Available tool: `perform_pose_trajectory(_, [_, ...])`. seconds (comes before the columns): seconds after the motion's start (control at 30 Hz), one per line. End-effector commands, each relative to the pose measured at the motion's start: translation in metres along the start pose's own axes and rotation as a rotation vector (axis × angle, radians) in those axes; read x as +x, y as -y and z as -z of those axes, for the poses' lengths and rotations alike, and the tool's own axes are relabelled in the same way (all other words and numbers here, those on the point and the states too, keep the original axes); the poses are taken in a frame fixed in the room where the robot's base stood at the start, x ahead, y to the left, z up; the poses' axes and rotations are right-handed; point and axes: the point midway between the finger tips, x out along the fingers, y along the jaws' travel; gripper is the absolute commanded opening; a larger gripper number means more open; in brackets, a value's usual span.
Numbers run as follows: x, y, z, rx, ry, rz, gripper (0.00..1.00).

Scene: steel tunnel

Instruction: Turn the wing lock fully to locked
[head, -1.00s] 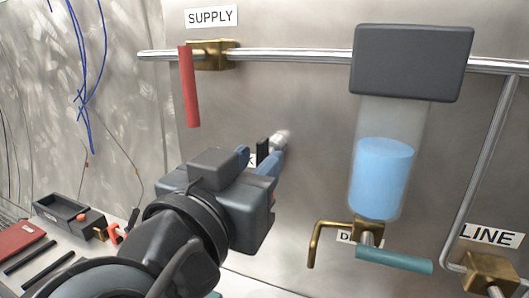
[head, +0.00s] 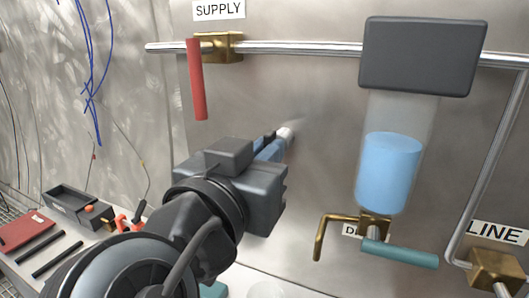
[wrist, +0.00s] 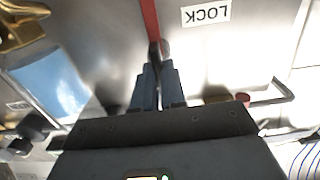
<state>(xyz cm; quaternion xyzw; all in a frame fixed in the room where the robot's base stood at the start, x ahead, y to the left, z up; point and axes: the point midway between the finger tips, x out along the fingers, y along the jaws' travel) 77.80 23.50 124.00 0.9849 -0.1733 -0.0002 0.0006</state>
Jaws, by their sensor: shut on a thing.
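The wing lock (head: 285,134) has a silver shaft end at the steel wall and a small dark wing, mostly hidden by my fingers in the head view. In the wrist view the dark wing (wrist: 154,52) stands between my blue fingertips, with a rounded grey end beside it. My gripper (head: 271,146) is shut on the wing; its fingers (wrist: 159,72) are close together around it. A LOCK label (wrist: 207,13) appears upside down in the wrist view, beside a red strip (wrist: 150,18). The wing's exact angle is hard to tell.
The SUPPLY valve's red handle (head: 197,80) hangs at the upper left of my gripper. A blue-filled cylinder (head: 388,170) and a brass drain spout (head: 322,235) with a teal handle (head: 400,253) are to the right. An open dark box (head: 78,207) lies at lower left.

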Motion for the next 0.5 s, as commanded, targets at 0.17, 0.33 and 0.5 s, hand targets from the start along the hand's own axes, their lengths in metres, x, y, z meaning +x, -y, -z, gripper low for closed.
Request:
perform_pose_trajectory(0.17, [-0.0002, -0.0001, -0.0006, 0.006, 0.0, 0.0, 0.0])
perform_pose_trajectory(0.33, [-0.0002, -0.0002, -0.0021, 0.049, -0.002, 0.0, 0.0])
perform_pose_trajectory(0.5, [-0.0007, -0.0006, -0.0041, 0.144, -0.003, 0.001, 0.0])
